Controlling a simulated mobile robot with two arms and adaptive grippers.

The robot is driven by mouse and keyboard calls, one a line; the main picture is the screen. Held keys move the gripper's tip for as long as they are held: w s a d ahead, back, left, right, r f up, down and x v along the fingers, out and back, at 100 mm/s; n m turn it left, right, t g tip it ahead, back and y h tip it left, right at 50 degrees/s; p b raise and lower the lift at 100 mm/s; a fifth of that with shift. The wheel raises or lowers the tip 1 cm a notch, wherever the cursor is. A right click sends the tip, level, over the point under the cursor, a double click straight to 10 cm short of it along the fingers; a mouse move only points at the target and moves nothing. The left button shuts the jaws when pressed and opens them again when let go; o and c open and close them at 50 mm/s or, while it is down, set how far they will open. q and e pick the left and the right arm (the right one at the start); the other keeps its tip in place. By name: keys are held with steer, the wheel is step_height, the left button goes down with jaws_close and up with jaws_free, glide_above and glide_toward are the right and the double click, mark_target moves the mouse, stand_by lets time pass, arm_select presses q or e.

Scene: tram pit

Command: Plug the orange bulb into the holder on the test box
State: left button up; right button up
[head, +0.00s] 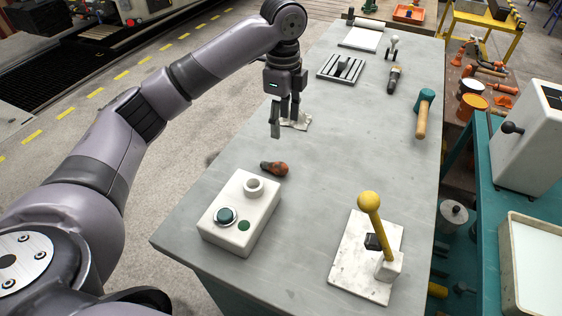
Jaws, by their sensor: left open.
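The orange bulb (274,168), reddish-orange with a dark end, lies on its side on the grey table just behind the test box. The test box (236,238) is white and stands at the table's near left. Its holder (254,187), a raised white ring, is on top at the back, with a dark teal round button and a flat green disc in front of it. My left gripper (284,118) points down, open and empty, beyond the bulb and apart from it. My right gripper is not in view.
A white-based lever with a yellow knob (369,202) stands at the near right. A teal-headed mallet (422,115), a screwdriver-like tool (394,79) and a slotted tray (341,68) lie farther back. The table's middle is clear.

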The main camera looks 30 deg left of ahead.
arm_select(q)
steer(key=p, duration=0.1)
glide_above(279, 163)
steer(key=f, duration=0.5)
steer(key=shift+s+d+f, duration=0.1)
steer(key=shift+d+f, duration=0.1)
steer(key=shift+f, duration=0.1)
steer(key=f, duration=0.4)
steer(key=shift+w+f, duration=0.1)
steer(key=shift+w, duration=0.15)
steer(key=shift+s+f+p, duration=0.1)
steer(key=shift+f+p, duration=0.15)
steer(key=shift+p, duration=0.15)
steer(key=f, duration=0.2)
steer(key=f+p, duration=0.1)
steer(key=f, duration=0.1)
steer(key=shift+s+a+f, duration=0.2)
steer(key=shift+f, duration=0.15)
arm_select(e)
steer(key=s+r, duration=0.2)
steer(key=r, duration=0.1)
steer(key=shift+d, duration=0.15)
arm_select(q)
steer(key=shift+c, duration=0.6)
steer(key=c, duration=1)
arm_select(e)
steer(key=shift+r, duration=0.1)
